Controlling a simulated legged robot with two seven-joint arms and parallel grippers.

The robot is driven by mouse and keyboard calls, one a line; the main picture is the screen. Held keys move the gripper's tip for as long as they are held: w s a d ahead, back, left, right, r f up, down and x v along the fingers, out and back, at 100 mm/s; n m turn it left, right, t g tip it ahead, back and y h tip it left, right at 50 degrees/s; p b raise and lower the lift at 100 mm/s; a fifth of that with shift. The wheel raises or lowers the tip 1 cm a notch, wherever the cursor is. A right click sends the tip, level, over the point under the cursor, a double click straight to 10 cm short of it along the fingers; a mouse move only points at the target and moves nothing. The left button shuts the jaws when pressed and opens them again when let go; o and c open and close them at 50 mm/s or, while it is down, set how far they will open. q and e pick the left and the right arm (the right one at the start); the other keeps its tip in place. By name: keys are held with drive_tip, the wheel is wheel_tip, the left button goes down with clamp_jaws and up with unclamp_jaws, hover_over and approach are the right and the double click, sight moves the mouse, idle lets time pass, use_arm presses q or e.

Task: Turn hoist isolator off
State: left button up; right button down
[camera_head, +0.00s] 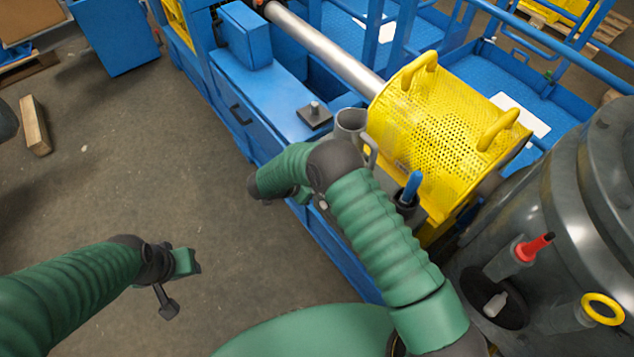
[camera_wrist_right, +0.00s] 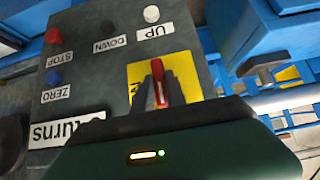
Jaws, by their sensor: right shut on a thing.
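The hoist isolator is a red handle (camera_wrist_right: 157,70) on a yellow plate (camera_wrist_right: 190,72), on a grey control panel (camera_wrist_right: 105,70) in the right wrist view. The handle points roughly up and down in that view. My right gripper (camera_wrist_right: 160,92) is shut on the red handle, with one dark finger on each side. Part of the yellow plate and its lettering is hidden behind the gripper. In the head view my right arm hides the panel and handle. My left gripper (camera_head: 176,280) hangs over bare floor, away from everything; its finger gap is unclear.
Beside the isolator are a red STOP button (camera_wrist_right: 53,31), black DOWN button (camera_wrist_right: 107,27), white UP button (camera_wrist_right: 151,14) and blue ZERO button (camera_wrist_right: 54,77). A yellow mesh guard (camera_head: 425,140) and blue frame (camera_head: 262,110) stand near my right arm.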

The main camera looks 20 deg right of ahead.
idle(0.5)
drive_tip(key=c, duration=1.4)
unclamp_jaws()
drive_tip(key=shift+w, duration=0.1)
drive_tip(key=shift+o, duration=0.2)
drive_tip(key=shift+d, duration=0.1)
drive_tip(key=v, duration=1.6)
drive_tip(key=shift+a+r, duration=0.2)
drive_tip(key=shift+a, duration=0.2)
